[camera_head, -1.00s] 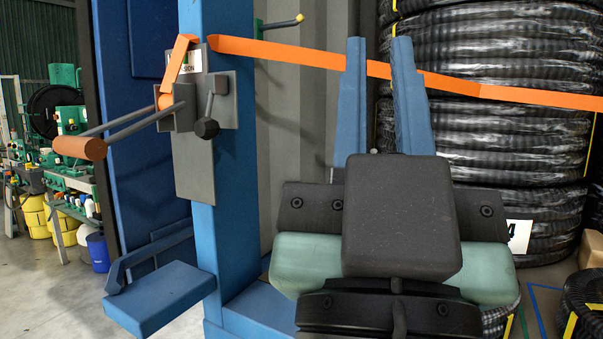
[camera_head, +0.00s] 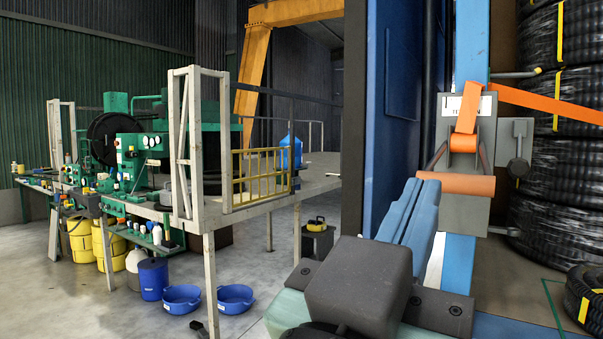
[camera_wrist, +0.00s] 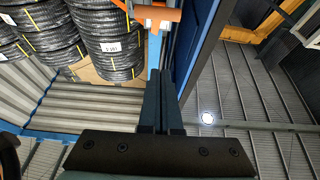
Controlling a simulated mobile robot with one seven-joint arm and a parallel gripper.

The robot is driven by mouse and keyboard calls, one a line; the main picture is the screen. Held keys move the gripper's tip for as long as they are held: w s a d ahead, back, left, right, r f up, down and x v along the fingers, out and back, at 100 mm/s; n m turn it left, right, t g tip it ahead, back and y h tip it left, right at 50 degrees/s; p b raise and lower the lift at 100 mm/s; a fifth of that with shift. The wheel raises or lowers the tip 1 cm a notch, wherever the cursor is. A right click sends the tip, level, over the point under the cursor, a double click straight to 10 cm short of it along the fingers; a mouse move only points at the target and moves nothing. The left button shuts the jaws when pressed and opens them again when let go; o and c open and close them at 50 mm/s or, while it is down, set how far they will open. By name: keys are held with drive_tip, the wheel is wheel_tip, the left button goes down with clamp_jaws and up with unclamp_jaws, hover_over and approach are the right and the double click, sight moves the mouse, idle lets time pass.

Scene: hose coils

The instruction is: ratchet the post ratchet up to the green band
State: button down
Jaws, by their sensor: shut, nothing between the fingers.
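The post ratchet is a grey plate (camera_head: 466,215) on a blue post (camera_head: 459,262), with an orange-brown handle grip (camera_head: 467,185) on two grey rods. An orange strap (camera_head: 545,103) runs from it to the right. A white label (camera_head: 451,105) is partly covered by the strap; I cannot make out the green band or a pointer. My gripper (camera_head: 428,180) is shut and empty, its blue fingers just left of the handle grip in the head view; contact cannot be told. In the wrist view my fingers (camera_wrist: 160,72) point toward the orange grip (camera_wrist: 153,13).
Wrapped hose coils (camera_head: 560,150) stack at the right. A blue panel (camera_head: 392,110) stands behind my fingers. Blue tubs (camera_head: 235,298) lie on the floor left, below a platform with a yellow rail (camera_head: 262,170).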

sight(450, 189)
drive_tip(key=shift+w+d+r+p, duration=0.1)
drive_tip(key=shift+w+d+p, duration=1.25)
drive_tip(key=shift+w, duration=0.25)
drive_tip(key=shift+w+d+r+p, duration=0.1)
drive_tip(key=shift+w+d+p, duration=1.1)
drive_tip(key=shift+w+p, duration=0.3)
drive_tip(key=shift+w+d+r+p, duration=0.1)
drive_tip(key=shift+w+d+p, duration=1.2)
drive_tip(key=shift+w, duration=0.4)
drive_tip(key=shift+f, duration=0.15)
drive_tip(key=shift+f+b, duration=0.3)
drive_tip(key=shift+b, duration=0.5)
drive_tip(key=shift+f+b, duration=0.15)
drive_tip(key=shift+b, duration=0.55)
